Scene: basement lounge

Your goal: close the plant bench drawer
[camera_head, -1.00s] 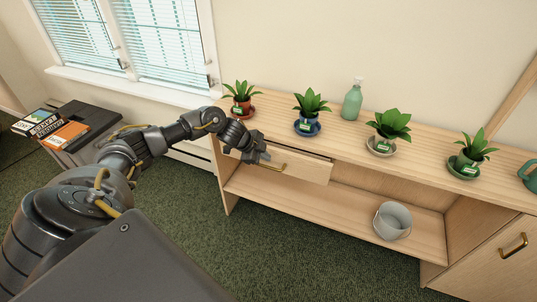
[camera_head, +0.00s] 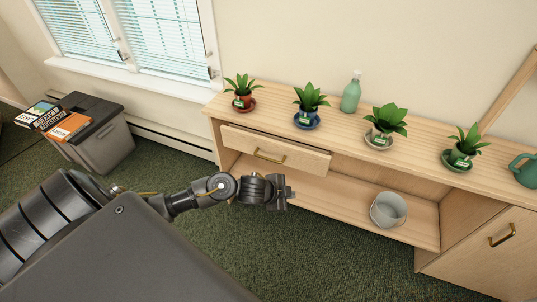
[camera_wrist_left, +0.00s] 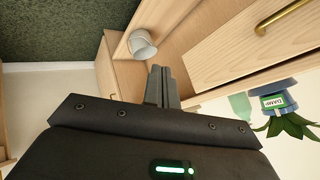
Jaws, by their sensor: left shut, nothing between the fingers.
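The plant bench (camera_head: 335,138) stands along the wall. Its drawer (camera_head: 310,162) has a pale wood front and a brass handle (camera_head: 269,157). The drawer front (camera_wrist_left: 232,45) and handle (camera_wrist_left: 282,13) also show in the left wrist view. My left gripper (camera_head: 290,193) is shut and empty, below and in front of the drawer, apart from it, before the open shelf. Its fingertips show in the wrist view (camera_wrist_left: 160,72). My right gripper is out of view.
Several potted plants, one in a blue pot (camera_head: 306,118), and a green bottle (camera_head: 351,95) stand on the bench top. A grey bucket (camera_head: 388,210) is on the shelf. A cabinet door (camera_head: 490,255) is at right. Green carpet (camera_head: 330,260) in front is clear.

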